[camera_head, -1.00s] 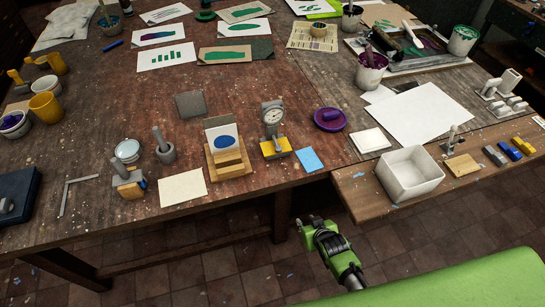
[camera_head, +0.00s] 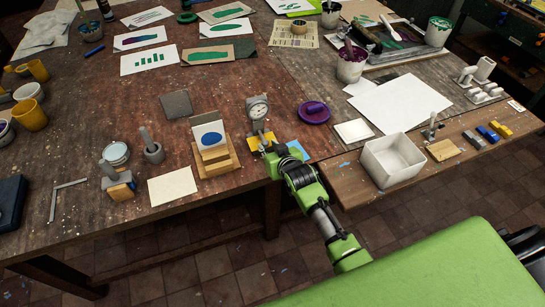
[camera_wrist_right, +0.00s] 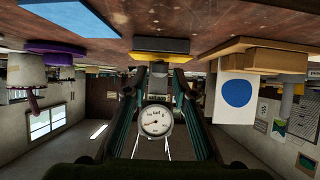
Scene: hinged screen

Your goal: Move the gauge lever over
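The gauge has a round white dial (camera_head: 258,109) on a grey stand with a yellow base (camera_head: 256,143), near the table's front edge. In the right wrist view, which is upside down, the dial (camera_wrist_right: 156,121) appears between my fingers, with the yellow base (camera_wrist_right: 160,46) beyond them. My right gripper (camera_head: 270,151) is at the front of the gauge, partly covering its base and lower stand. In the wrist view the right gripper's fingers (camera_wrist_right: 159,78) are apart, one on each side of the stand. I cannot tell whether they touch it. The lever is not clearly visible. My left gripper is not in view.
A wooden block holder with a blue-dotted card (camera_head: 216,165) stands just left of the gauge. A purple dish (camera_head: 325,112) and a blue sheet (camera_head: 294,151) lie to the right. A white bin (camera_head: 385,170) stands farther right.

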